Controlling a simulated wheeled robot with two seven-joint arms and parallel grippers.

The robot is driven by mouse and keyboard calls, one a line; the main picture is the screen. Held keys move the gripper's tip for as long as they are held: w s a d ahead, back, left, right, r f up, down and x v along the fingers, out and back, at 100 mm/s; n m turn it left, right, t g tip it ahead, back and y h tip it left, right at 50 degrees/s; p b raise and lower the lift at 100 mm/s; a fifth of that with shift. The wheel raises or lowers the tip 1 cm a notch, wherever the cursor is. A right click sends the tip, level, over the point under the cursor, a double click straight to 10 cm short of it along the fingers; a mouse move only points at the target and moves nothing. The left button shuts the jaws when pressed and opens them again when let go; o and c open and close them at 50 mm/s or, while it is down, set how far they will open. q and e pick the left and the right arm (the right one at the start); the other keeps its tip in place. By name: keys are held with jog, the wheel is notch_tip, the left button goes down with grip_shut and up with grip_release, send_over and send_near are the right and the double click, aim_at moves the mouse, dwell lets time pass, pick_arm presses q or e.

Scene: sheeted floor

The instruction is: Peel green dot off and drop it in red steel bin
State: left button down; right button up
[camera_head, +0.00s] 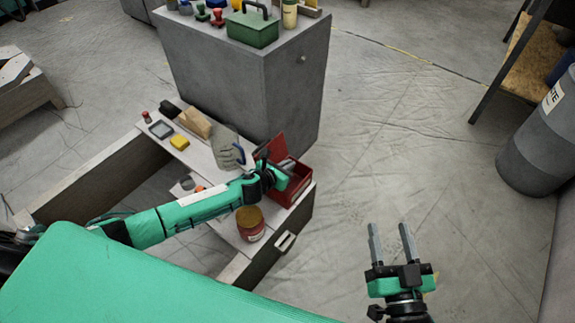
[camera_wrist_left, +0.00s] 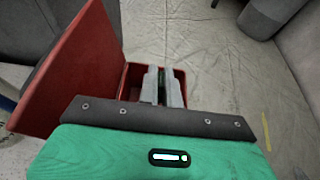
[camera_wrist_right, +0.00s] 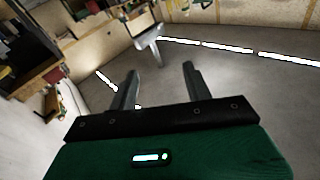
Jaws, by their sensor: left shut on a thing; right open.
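The red steel bin (camera_head: 300,187) stands on the low bench with its lid (camera_head: 274,150) tipped open. In the left wrist view the bin (camera_wrist_left: 197,90) lies beyond my fingers, and its raised lid (camera_wrist_left: 75,70) is at the left. My left gripper (camera_wrist_left: 163,73) is over the bin's opening, its fingers closed together on something too small or hidden to make out. In the head view my left gripper (camera_head: 288,168) is partly hidden by its wrist. I cannot see the green dot in any view. My right gripper (camera_head: 390,228) is open and empty above the floor, right of the bench.
A red jar (camera_head: 250,224) with a brownish top stands at the bench's front. A grey cabinet (camera_head: 235,85) rises behind the bin.

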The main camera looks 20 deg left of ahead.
pick_arm(q)
jog(key=shift+f+b, duration=0.7)
jog(key=shift+f, duration=0.05)
jog(key=shift+f+b, duration=0.65)
jog(key=shift+f, duration=0.1)
pick_arm(e)
jog(key=s+d+r+t, duration=0.1)
jog(key=d+r+t, duration=0.3)
jog(key=r+t, duration=0.4)
jog(key=shift+s+r+t+y, duration=0.15)
jog(key=shift+r+t+y, duration=0.25)
jog(key=shift+r, duration=2)
jog(key=shift+d, duration=0.1)
pick_arm(q)
jog(key=c, duration=1.5)
grip_release()
jog(key=shift+s, duration=0.1)
